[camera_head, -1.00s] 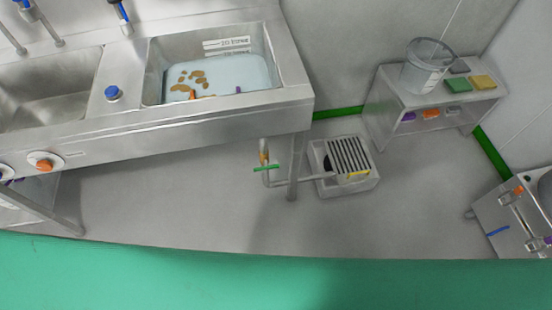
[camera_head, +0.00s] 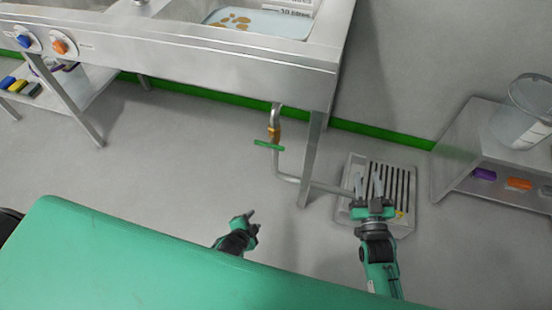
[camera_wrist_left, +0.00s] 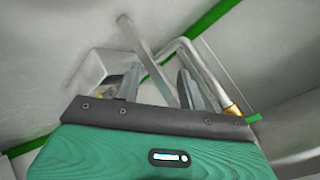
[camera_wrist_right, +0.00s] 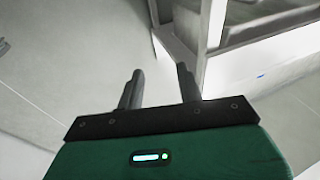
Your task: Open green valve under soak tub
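The green valve handle (camera_head: 269,146) lies roughly crosswise on the brass valve body (camera_head: 274,132) of the drain pipe, under the soak tub (camera_head: 262,22) with bluish water. In the left wrist view the brass part (camera_wrist_left: 233,107) shows at right on the bent pipe (camera_wrist_left: 208,76). My left gripper (camera_head: 254,220) is open and empty, below and left of the valve in the head view, apart from it. My right gripper (camera_head: 369,186) is open and empty; in the head view it overlaps the floor drain. Its contact with the drain cannot be told.
The slatted floor drain (camera_head: 402,190) stands right of a steel sink leg (camera_head: 312,160). A low shelf (camera_head: 462,150) with a clear bucket (camera_head: 522,115) is at right. Knobs (camera_head: 60,46) sit on the sink front at left. The floor around the valve is clear.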

